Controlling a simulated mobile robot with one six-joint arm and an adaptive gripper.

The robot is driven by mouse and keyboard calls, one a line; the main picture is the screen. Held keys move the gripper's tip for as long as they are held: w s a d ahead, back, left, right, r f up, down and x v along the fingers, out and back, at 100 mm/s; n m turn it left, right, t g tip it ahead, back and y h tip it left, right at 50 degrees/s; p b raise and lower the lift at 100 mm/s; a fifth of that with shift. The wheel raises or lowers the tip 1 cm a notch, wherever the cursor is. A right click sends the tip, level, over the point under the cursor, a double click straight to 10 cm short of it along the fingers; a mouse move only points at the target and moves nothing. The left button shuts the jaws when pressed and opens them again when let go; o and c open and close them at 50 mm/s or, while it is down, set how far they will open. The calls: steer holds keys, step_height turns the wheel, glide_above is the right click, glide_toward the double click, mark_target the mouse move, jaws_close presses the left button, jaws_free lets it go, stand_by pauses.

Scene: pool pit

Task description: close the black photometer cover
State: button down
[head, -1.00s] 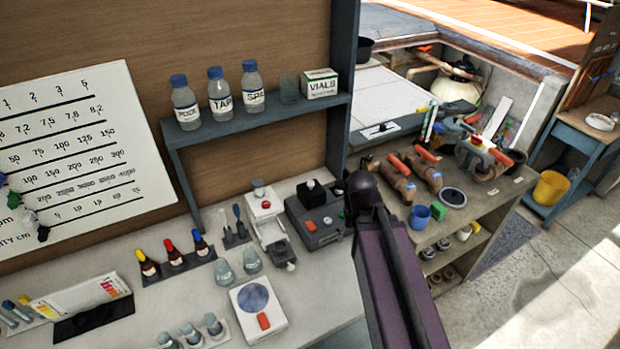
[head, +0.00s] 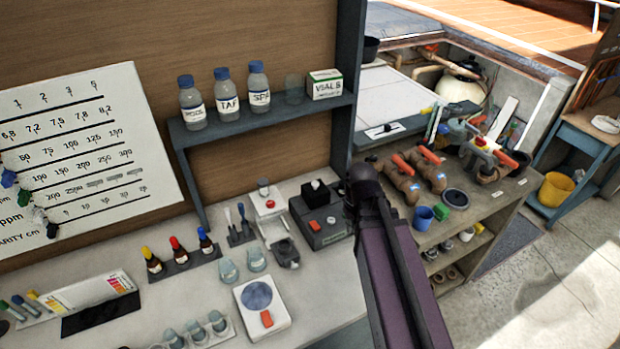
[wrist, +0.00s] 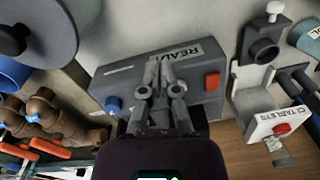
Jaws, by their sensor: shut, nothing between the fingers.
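The photometer (head: 330,230) is a dark grey box with a red button, on the bench right of centre in the head view. Its black cover (head: 316,192) stands up as a small dark block at the back of the box. In the wrist view the photometer body (wrist: 190,88) shows a READ label, a red button and a blue knob. My gripper (wrist: 165,70) appears in front of the body there, fingers together and empty; contact cannot be told. The cover is not clear in the wrist view, probably hidden by my gripper. In the head view my arm hides the fingertips.
A white unit with a red button (head: 264,195) stands close left of the photometer. Several bottles (head: 227,95) sit on the shelf above. A white scale with a round plate (head: 262,308) is in front. Pipes and valves (head: 405,180) crowd the right bench.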

steer(key=w+a+r+n+y+p, duration=0.1)
steer(key=w+a+r+n+p, duration=0.4)
steer(key=w, duration=0.4)
steer(key=w+a+r+n+y+p, duration=0.2)
steer(key=w+a+r+n+p, duration=0.3)
steer(key=w+n, duration=0.4)
step_height(320, 180, up, 2)
steer(key=shift+a+r+n+y+p, duration=0.2)
steer(key=shift+a+n+y+p, duration=0.1)
steer(key=shift+a+n, duration=0.35)
steer(key=shift+f, duration=0.2)
steer(key=b, duration=1)
glide_toward(304, 188)
steer(key=shift+x, duration=2.7)
steer(key=shift+s, duration=0.15)
